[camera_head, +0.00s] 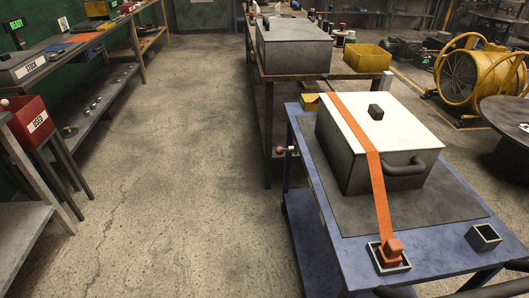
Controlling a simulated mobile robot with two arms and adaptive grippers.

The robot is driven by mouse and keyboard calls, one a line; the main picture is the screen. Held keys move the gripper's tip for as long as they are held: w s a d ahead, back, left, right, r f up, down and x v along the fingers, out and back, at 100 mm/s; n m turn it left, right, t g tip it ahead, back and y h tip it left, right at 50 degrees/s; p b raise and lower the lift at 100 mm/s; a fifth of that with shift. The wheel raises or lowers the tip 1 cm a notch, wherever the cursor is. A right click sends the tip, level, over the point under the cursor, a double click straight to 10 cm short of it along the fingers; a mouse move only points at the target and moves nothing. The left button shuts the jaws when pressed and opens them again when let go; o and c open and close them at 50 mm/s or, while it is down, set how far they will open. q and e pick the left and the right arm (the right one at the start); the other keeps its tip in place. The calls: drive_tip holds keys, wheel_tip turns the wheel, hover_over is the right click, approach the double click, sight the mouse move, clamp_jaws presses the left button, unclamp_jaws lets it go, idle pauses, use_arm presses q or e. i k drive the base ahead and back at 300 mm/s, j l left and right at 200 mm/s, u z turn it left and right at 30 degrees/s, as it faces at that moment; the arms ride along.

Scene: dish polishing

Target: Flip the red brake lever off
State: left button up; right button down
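A small red knob (279,150) sticks out from the left side of the blue cart (452,258), near its far left leg; it looks like the brake lever. It is small here, and I cannot tell its exact position or which way it is set. Neither of my grippers can be made out in the head view, so nothing is seen touching the knob.
The cart carries a grey case (357,157) under an orange strap (376,190), whose end sits in a small square holder (388,266). An empty square cup (483,237) stands at right. Open concrete floor (185,180) lies left of the cart. A workbench (262,72) stands behind.

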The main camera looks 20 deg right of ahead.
sight(279, 150)
drive_tip(key=i+j, duration=0.1)
drive_tip(key=i, duration=0.75)
